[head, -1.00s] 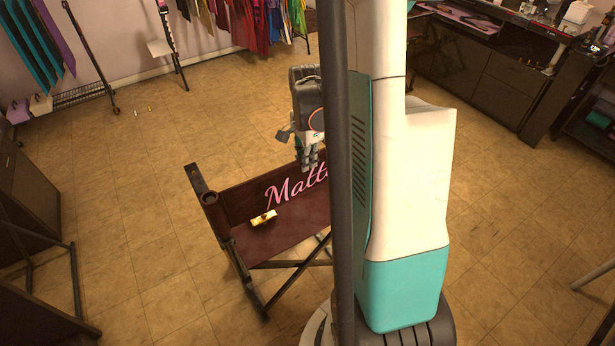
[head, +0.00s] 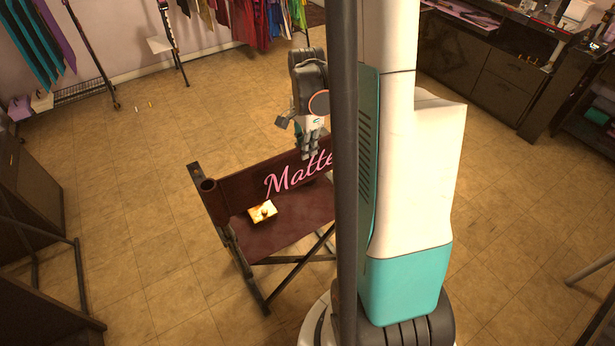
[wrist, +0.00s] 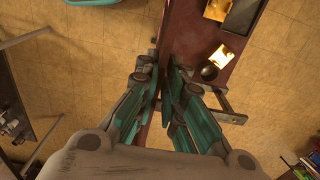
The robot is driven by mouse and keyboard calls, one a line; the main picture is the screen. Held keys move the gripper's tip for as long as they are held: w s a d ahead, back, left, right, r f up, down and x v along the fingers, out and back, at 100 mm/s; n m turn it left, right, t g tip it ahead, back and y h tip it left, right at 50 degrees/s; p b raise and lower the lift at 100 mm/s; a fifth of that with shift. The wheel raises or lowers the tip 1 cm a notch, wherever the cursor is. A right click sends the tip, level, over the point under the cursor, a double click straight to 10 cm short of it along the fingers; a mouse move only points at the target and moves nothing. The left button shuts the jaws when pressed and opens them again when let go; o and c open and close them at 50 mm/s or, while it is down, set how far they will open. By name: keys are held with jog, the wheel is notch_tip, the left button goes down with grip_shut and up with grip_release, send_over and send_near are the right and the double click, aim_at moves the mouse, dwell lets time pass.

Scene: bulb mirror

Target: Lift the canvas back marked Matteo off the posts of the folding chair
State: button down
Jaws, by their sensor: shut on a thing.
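The maroon canvas back (head: 240,192), with pink script reading "Matte" before my column cuts it off, stands at the folding chair (head: 253,285) in the head view. Its left sleeve has an open round top; I cannot tell whether a post is still inside. The right end is hidden behind my column. My gripper (head: 309,155) is shut on the top edge of the back, near the lettering. In the wrist view my gripper (wrist: 163,88) straddles the thin canvas edge, with the maroon seat (wrist: 185,45) beyond it.
A small gold box (head: 262,212) lies on the chair seat. Dark cabinets (head: 505,85) stand at the right and a clothes rack (head: 245,15) at the back. Dark furniture (head: 30,190) stands at the left. The tiled floor between is mostly clear.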

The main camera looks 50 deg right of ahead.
notch_tip(320, 180, up, 12)
jog(key=p, duration=0.7)
jog(key=shift+p, duration=0.3)
dwell(0.8)
jog(key=shift+a, duration=0.1)
